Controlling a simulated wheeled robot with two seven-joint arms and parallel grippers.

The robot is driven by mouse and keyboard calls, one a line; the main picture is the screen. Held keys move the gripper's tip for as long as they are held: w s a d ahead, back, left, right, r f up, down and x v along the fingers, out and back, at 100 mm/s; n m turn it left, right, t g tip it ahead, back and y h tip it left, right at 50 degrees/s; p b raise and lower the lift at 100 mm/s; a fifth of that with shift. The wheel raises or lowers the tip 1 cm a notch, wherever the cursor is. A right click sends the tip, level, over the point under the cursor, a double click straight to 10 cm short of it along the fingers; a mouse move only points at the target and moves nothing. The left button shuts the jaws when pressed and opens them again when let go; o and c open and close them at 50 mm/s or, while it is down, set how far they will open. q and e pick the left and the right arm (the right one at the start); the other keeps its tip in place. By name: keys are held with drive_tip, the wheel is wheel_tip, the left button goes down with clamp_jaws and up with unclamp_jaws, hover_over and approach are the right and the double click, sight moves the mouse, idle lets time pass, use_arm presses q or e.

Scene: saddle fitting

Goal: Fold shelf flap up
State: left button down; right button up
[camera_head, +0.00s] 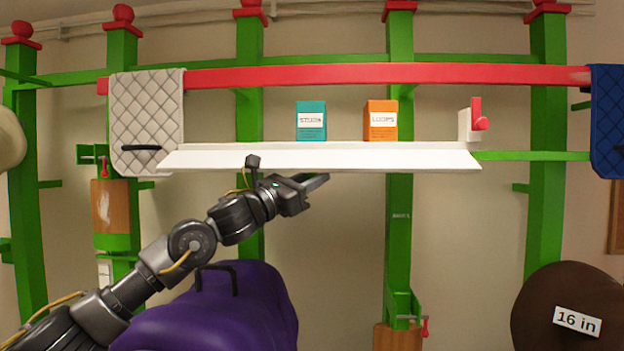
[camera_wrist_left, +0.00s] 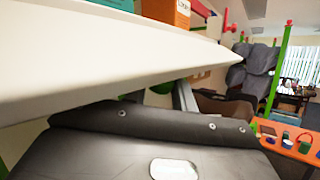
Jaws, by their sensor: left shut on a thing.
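The white shelf flap (camera_head: 320,159) runs along the front of the shelf and slopes toward me, with its long lower edge nearest. My left gripper (camera_head: 315,182) is just under that edge, left of the flap's right half, pointing right. It is shut on the flap; the contact itself is hard to see. In the left wrist view the flap (camera_wrist_left: 100,62) fills the upper left, and my left gripper's fingers (camera_wrist_left: 160,97) reach up to its lower edge, their tips hidden behind it. A red latch (camera_head: 479,116) on a white bracket stands at the shelf's right end. My right gripper is not in view.
A teal box (camera_head: 311,121) and an orange box (camera_head: 380,121) stand on the shelf behind the flap. A quilted grey pad (camera_head: 147,105) hangs at the left end. A purple thing with a black handle (camera_head: 220,310) lies below my arm. Green posts and a red rail surround the shelf.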

sight(312, 162)
use_arm(q)
drive_tip(key=shift+r, duration=0.1)
drive_tip(key=shift+s+r+n+y, duration=0.4)
drive_tip(key=shift+n+y, duration=0.3)
drive_tip(key=shift+n, duration=0.1)
drive_tip(key=shift+s+r+n+y+p, duration=0.35)
drive_tip(key=shift+n+y+p, duration=0.15)
drive_tip(key=shift+n+p, duration=0.2)
drive_tip(key=n+p, duration=0.1)
drive_tip(key=r+n+g+y+p, duration=0.1)
drive_tip(key=shift+s+r+p, duration=0.15)
drive_tip(key=shift+s+p, duration=0.2)
drive_tip(key=shift+s+r+n+g+y+p, duration=0.2)
drive_tip(key=shift+n+g+y+p, duration=0.4)
drive_tip(key=shift+p, duration=0.2)
